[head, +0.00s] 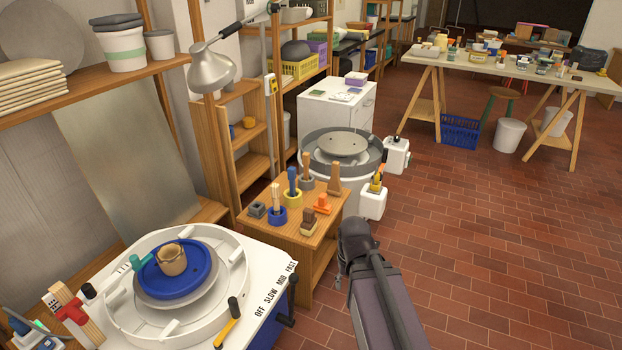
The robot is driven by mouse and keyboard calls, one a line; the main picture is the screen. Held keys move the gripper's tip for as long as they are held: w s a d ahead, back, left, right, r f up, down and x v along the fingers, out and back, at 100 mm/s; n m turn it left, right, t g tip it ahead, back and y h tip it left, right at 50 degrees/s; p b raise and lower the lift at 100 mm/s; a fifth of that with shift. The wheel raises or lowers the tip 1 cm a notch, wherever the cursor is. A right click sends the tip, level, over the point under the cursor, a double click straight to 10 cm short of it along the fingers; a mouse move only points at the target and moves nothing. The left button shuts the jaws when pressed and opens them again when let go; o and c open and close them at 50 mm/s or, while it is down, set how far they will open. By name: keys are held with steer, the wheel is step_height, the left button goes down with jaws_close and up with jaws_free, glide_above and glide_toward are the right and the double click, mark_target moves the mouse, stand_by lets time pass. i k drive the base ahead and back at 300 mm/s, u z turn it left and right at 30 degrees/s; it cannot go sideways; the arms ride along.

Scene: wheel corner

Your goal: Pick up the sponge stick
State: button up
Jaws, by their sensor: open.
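I cannot tell for certain which tool is the sponge stick. My gripper (341,274) hangs beside the right edge of this table, apart from the tools. It is open and appears empty, though my dark arm partly hides it.
A potter's wheel (235,262) with a clay pot (171,259) stands front left. Another wheel (343,144) stands behind.

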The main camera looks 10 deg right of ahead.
mark_target(306, 157)
steer(key=u, duration=0.05)
steer(key=k, duration=0.85)
steer(key=z, duration=0.4)
steer(key=i, duration=0.5)
steer(key=z, duration=0.55)
steer(key=i, duration=1.55)
steer(key=u, duration=0.7)
steer(key=i, duration=0.7)
steer(key=u, duration=0.35)
